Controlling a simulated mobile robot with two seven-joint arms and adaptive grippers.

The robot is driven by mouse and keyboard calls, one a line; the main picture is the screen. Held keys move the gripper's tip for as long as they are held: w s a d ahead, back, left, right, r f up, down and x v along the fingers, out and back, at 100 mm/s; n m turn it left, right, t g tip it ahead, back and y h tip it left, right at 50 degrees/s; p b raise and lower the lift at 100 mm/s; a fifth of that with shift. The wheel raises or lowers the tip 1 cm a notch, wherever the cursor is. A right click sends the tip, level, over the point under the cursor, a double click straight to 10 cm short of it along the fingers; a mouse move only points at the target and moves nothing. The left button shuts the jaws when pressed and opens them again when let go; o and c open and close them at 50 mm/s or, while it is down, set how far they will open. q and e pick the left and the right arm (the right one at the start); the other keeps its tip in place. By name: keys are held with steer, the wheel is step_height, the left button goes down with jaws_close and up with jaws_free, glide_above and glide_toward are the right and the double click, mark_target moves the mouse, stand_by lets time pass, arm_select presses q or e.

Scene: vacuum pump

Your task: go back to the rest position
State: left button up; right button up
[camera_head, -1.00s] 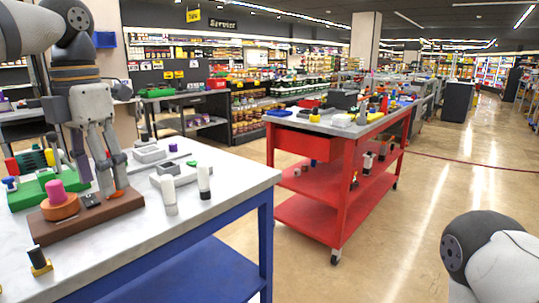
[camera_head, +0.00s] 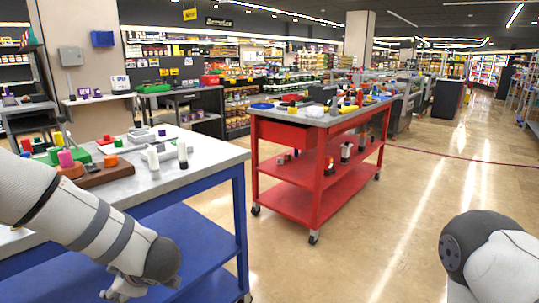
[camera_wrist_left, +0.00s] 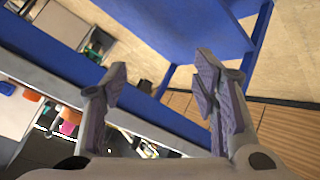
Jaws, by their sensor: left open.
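My left arm crosses the lower left of the head view, with its wrist low in front of the blue table (camera_head: 225,165). My left gripper shows only partly near the bottom edge of that view. In the left wrist view my left gripper (camera_wrist_left: 162,70) is open, with nothing between its fingers. The pump parts stay on the tabletop: a brown base (camera_head: 112,173) with an orange part (camera_head: 70,171) and a pink knob (camera_head: 65,158), apart from the gripper. My right arm shows at the lower right; its gripper is out of view.
The blue lower shelf (camera_head: 200,238) is bare where seen. A red cart (camera_head: 300,203) stands to the right. The floor (camera_head: 400,225) beyond it is open.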

arm_select(q)
steer(key=s+d+f+m+h, duration=0.35)
steer(key=s+f+m, duration=0.25)
steer(key=s+f, duration=0.2)
steer(key=s+d+f+m+h, duration=0.2)
steer(key=s+d+f+m, duration=0.2)
steer(key=s+f+m, duration=0.3)
steer(key=s+d+f+m+g+h, duration=0.1)
steer(key=s+m+g, duration=0.1)
steer(key=s, duration=1)
steer(key=s+d+f+m+g+h, duration=0.1)
steer(key=s+f+m+g+h, duration=0.1)
steer(key=s, duration=1.1)
steer(key=m+g, duration=0.1)
steer(key=g, duration=0.1)
steer(key=shift+g, duration=0.3)
